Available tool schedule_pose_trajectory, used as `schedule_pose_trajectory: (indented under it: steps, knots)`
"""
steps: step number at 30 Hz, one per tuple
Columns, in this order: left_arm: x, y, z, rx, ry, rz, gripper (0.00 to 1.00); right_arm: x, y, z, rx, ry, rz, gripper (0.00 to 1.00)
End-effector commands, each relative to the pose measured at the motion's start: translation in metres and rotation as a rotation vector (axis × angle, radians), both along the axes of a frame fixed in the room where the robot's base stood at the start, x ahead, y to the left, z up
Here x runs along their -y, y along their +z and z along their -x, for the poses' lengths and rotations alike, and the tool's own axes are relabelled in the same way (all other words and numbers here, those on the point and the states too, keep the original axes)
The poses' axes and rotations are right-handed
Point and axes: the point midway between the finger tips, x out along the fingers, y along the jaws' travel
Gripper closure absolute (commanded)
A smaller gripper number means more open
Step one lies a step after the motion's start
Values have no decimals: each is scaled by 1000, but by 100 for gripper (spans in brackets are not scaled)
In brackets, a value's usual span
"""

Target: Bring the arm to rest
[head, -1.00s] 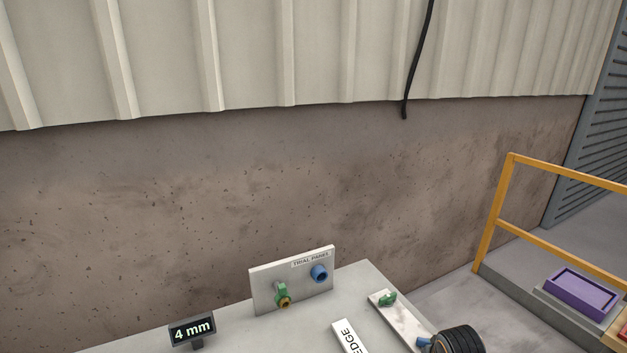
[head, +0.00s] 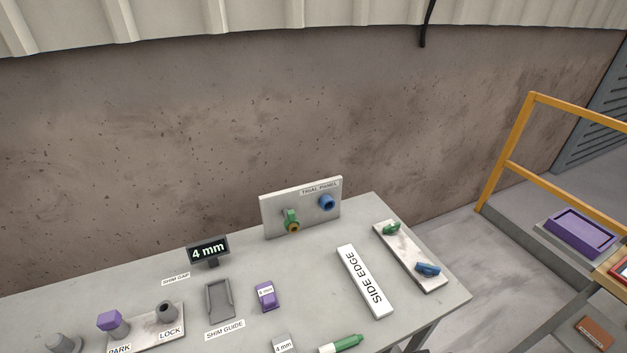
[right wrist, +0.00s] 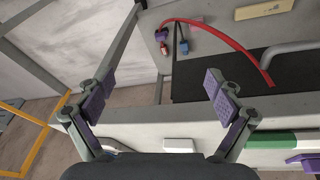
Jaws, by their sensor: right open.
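My right gripper (right wrist: 158,98) shows in the right wrist view. Its two purple-padded fingers are wide apart with nothing between them. A long grey edge lies behind the fingers, and a black surface (right wrist: 245,75) is beyond them to the right. In the head view neither gripper can be made out. The grey table (head: 310,290) there carries an upright trial panel (head: 275,218) with a green fitting (head: 291,220) and a blue one (head: 327,202). My left gripper is in neither view.
A white side edge bar (head: 365,281), a plate with green and blue pieces (head: 408,252), a shim guide (head: 219,300) and a 4 mm display (head: 208,250) stand on the table. A yellow railing (head: 508,150) is at right. A red hose (right wrist: 235,42) curves beyond the fingers.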

Motion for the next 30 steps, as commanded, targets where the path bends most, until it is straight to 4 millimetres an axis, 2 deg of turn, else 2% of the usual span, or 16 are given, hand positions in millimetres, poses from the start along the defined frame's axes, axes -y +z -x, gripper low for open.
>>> schedule_pose_trajectory:
  steps: [1, 5, 8, 9, 12, 15, 18, 21, 24, 30]
  knots:
    - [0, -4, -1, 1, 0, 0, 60, 2, -24, 3, -14, -3, -1, 8]
    - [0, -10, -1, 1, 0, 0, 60, 8, -90, 15, -40, -11, -2, 8]
    - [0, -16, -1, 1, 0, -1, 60, 14, -158, 38, -69, -19, -3, 8]
    - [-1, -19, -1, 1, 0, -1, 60, 17, -186, 52, -80, -23, -4, 8]
    - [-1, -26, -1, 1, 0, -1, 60, 22, -250, 96, -110, -31, -7, 8]
    - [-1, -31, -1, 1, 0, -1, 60, 24, -296, 144, -137, -38, -9, 8]
    - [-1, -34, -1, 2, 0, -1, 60, 25, -323, 184, -154, -42, -12, 8]
    - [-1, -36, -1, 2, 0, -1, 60, 25, -335, 210, -163, -46, -14, 8]
    - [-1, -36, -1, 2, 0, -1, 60, 26, -339, 222, -168, -46, -14, 8]
    - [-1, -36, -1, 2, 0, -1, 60, 26, -339, 224, -167, -46, -14, 8]
